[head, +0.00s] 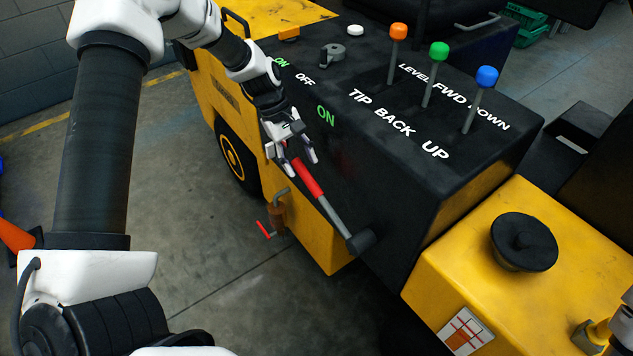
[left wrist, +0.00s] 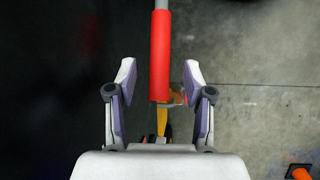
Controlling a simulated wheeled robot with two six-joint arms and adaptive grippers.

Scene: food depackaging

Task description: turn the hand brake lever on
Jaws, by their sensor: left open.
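The hand brake lever is a grey rod with a red grip (head: 307,178), pivoted at a dark hub on the side of the black console (head: 400,215). The lever slants from the hub up to the left. My left gripper (head: 298,158) is at the upper end of the red grip. In the left wrist view the red grip (left wrist: 160,55) runs down between the two spread fingers (left wrist: 159,80), with a gap on each side. The left gripper is open and holds nothing. A green ON label (head: 326,116) is on the console near the lever.
Levers with orange (head: 398,32), green (head: 439,50) and blue (head: 487,77) knobs stand on the console top. A grey rotary knob (head: 333,55) is at the back. A small red-handled valve (head: 277,216) is below the lever.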

